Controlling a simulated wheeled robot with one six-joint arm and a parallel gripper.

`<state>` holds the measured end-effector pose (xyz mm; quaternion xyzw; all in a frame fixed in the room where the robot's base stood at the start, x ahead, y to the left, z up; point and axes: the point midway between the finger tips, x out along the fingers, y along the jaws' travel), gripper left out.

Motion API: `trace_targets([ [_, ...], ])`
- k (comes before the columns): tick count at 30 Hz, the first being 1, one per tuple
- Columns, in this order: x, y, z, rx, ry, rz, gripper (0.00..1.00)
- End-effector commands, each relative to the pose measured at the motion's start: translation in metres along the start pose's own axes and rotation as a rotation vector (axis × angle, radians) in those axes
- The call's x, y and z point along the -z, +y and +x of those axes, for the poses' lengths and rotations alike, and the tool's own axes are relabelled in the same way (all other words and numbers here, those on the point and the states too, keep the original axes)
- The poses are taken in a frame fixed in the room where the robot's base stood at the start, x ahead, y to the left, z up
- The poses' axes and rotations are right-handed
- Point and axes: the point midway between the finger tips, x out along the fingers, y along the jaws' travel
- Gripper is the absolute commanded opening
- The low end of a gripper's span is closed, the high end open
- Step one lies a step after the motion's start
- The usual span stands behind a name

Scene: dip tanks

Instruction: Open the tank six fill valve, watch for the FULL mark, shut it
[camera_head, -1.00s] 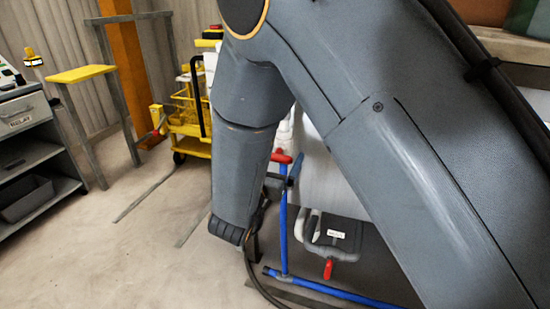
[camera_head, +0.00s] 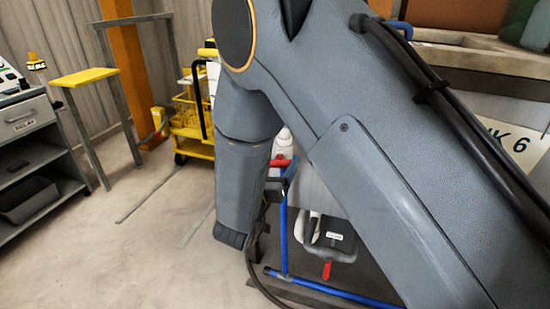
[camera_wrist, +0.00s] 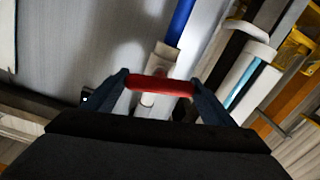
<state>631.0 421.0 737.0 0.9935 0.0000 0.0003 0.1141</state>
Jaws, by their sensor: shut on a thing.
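In the wrist view my gripper (camera_wrist: 161,85) is shut on a red valve lever (camera_wrist: 158,89), with one dark finger at each end of it. The lever lies crosswise to the blue pipe (camera_wrist: 182,22) just beyond it. In the head view the red lever (camera_head: 279,163) shows at the top of the upright blue pipe (camera_head: 284,235), beside my forearm. The tank six sign (camera_head: 518,143) is partly covered by my arm; only its end with the 6 shows. No FULL mark or liquid level can be made out.
A second red lever (camera_head: 327,270) hangs below a grey fitting with a small label, low under the tank. A yellow cart (camera_head: 192,120), a yellow-topped step (camera_head: 80,74) and a grey shelf unit (camera_head: 30,150) stand to the left.

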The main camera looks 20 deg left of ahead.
Motion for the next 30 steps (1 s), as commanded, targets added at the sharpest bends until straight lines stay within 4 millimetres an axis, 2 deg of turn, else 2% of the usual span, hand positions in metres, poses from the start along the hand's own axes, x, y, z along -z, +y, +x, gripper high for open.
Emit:
trace_targets([
  [30,0.0005,-0.0012,-0.0009,0.001,-0.001,-0.961,0.56],
])
